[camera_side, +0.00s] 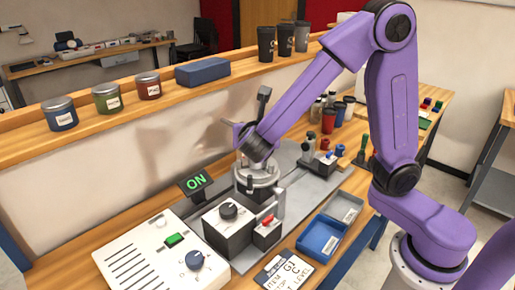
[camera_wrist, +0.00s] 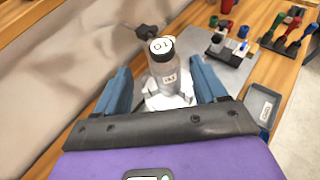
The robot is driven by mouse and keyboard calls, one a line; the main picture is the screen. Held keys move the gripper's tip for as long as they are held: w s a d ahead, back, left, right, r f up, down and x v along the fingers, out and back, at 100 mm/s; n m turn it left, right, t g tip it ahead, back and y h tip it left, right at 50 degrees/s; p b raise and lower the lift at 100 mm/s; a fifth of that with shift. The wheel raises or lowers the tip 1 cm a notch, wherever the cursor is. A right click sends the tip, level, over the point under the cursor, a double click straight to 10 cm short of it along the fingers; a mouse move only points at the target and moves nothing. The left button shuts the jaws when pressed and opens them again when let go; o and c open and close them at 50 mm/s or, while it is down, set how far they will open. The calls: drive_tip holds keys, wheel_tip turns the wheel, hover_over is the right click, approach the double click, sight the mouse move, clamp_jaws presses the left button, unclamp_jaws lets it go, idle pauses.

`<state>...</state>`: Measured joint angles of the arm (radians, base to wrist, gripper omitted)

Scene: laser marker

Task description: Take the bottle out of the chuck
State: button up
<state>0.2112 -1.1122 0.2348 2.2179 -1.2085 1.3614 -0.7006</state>
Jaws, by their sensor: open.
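The bottle (camera_wrist: 170,78) is a grey cylinder with a dark cap, a round white top marking and a small white label. In the wrist view it stands between the two blue fingers of my gripper (camera_wrist: 160,68), which are apart with space on both sides. The pale chuck (camera_wrist: 165,102) shows around the bottle's base. In the side view my gripper (camera_side: 257,152) is right above the metal chuck (camera_side: 258,181), and the bottle is mostly hidden there. I cannot tell how deep the bottle sits in the chuck.

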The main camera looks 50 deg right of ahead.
drive_tip(key=x, duration=1.1)
drive_tip(key=shift+f, duration=0.1)
clamp_jaws()
